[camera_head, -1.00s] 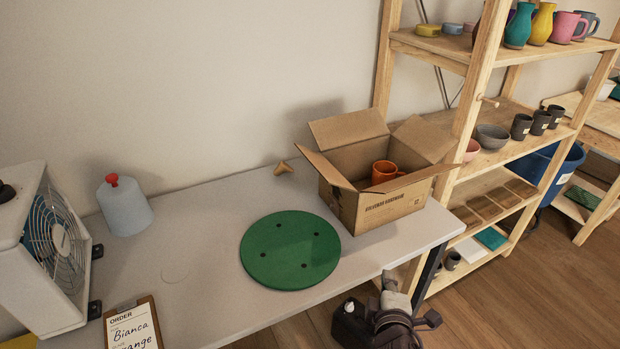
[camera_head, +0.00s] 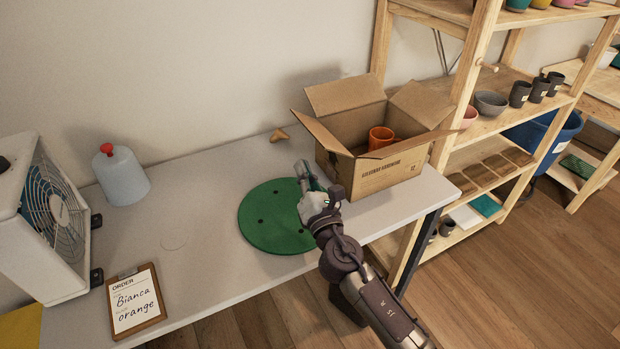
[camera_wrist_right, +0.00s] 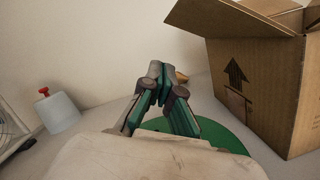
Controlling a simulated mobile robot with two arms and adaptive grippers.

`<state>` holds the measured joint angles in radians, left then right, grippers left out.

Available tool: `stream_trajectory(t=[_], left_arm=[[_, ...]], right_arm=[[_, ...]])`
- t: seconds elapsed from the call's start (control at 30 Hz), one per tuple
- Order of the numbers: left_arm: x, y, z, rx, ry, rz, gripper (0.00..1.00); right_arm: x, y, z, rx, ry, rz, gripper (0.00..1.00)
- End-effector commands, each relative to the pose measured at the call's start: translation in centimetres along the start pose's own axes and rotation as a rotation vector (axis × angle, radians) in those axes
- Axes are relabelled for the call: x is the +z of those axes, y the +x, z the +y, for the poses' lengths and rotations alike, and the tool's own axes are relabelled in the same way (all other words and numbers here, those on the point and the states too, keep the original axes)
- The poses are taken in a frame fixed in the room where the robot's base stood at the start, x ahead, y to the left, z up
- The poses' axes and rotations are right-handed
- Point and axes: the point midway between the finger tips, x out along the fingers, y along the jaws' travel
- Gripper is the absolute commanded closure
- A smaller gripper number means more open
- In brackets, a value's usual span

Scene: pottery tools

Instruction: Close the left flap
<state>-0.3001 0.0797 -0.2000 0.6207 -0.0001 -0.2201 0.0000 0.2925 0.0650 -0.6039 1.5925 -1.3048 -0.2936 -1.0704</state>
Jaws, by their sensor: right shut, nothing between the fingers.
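An open cardboard box (camera_head: 393,171) stands at the right end of the table, with an orange mug (camera_head: 380,138) inside. Its left flap (camera_head: 322,136) is open and sticks outward to the left. The back, right and front flaps are open too. My right gripper (camera_head: 303,168) is shut and empty, over the green disc, to the left of the box and below the left flap. In the right wrist view its fingertips (camera_wrist_right: 155,70) meet, and the box (camera_wrist_right: 262,85) with its overhanging left flap (camera_wrist_right: 205,18) is at the right, apart from them. My left gripper is not in view.
A green round disc (camera_head: 262,222) lies on the table (camera_head: 205,270). A small tan object (camera_head: 279,135) lies behind it. A white bottle with a red cap (camera_head: 122,177), a fan (camera_head: 50,225) and an order clipboard (camera_head: 136,300) are at the left. A wooden shelf (camera_head: 462,95) stands right of the box.

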Motion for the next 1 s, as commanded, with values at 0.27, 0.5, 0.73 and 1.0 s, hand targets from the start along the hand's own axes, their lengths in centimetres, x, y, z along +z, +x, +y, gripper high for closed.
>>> stream_trajectory(t=[0.27,0.5,0.73,1.0], left_arm=[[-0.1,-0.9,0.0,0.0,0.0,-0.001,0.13],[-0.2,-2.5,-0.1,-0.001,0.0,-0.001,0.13],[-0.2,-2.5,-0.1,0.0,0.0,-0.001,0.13],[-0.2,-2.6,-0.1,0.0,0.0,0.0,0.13]], right_arm=[[1.5,5.2,0.2,-0.002,0.0,-0.002,1.0],[3.7,5.7,0.1,-0.001,0.002,-0.001,1.0],[3.9,5.7,-0.1,-0.001,0.003,-0.001,1.0],[4.0,5.7,0.0,-0.002,0.007,-0.001,1.0]])
